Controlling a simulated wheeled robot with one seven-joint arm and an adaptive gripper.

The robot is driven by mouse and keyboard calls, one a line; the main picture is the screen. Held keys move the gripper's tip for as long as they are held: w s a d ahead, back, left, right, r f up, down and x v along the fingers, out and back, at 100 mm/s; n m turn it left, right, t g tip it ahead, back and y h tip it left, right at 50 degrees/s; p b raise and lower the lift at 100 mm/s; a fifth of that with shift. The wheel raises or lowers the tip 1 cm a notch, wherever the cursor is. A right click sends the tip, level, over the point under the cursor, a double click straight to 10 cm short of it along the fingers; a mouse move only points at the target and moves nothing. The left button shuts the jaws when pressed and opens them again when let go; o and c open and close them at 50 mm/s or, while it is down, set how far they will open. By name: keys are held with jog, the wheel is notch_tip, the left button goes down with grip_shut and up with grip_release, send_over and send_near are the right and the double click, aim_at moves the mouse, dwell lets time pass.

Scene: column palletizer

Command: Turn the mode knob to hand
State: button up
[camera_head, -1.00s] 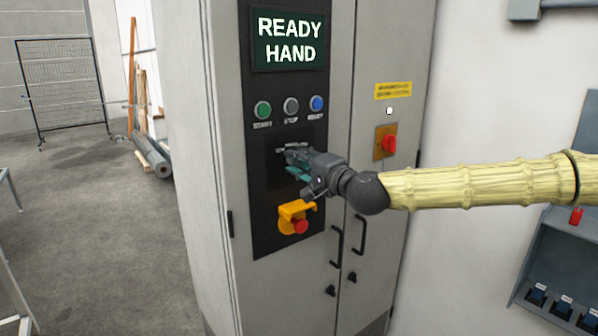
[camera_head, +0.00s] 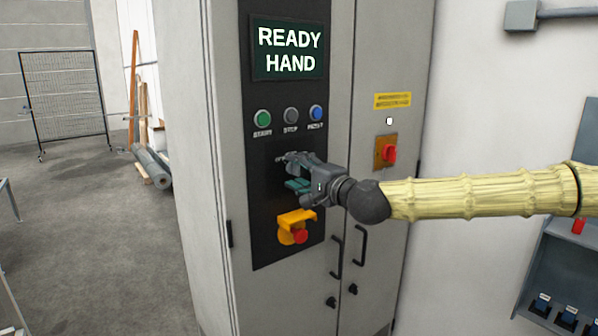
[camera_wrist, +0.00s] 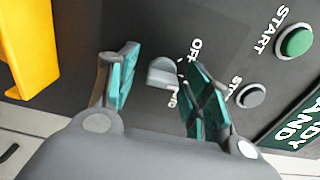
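The mode knob (camera_wrist: 162,72) is a small grey knob on the dark control panel (camera_head: 262,215). In the wrist view it shows between and beyond my fingertips, with an "OFF" label beside it and other lettering partly covered by a finger. My gripper (camera_wrist: 163,80) is open, its teal pads on either side of the knob with visible gaps. In the head view my gripper (camera_head: 287,172) is at the panel and hides the knob. The display (camera_head: 289,50) reads "READY HAND".
Green start (camera_head: 263,118), grey stop (camera_head: 291,115) and blue reset (camera_head: 316,113) buttons sit above my gripper. A red emergency button (camera_head: 299,236) with a yellow guard (camera_head: 291,220) is just below. A red switch (camera_head: 389,153) and door handles are to the right.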

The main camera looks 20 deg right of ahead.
jog(key=v, duration=1.2)
dwell(0.5)
dwell(0.4)
jog(key=a+f+n+g, duration=0.1)
jog(key=a+f+g, duration=0.15)
jog(key=f, duration=0.75)
jog(key=a+f+n+g, duration=0.2)
jog(key=a+f, duration=0.2)
jog(key=f, duration=0.6)
jog(key=s+a+f+n+g+h, duration=0.15)
jog(key=s+f, duration=0.25)
jog(key=f, duration=0.6)
jog(key=s+a+f+n+g+h, duration=0.1)
jog(key=s+f+n+g, duration=0.15)
jog(key=f, duration=0.75)
jog(key=s+d+f+n+g+h, duration=0.2)
jog(key=s+f+n+g, duration=0.1)
jog(key=s+f, duration=1)
jog(key=s+d+f+n+g+h, duration=0.1)
jog(key=s+f+g, duration=0.4)
jog(key=s+f, duration=0.8)
jog(key=s+d+n, duration=0.1)
jog(key=s+n, duration=0.1)
jog(key=s, duration=0.2)
jog(key=shift+s+d+n+h, duration=0.25)
jog(key=shift+d+n+h, duration=0.05)
jog(key=shift+d+h, duration=0.1)
jog(key=shift+g, duration=0.25)
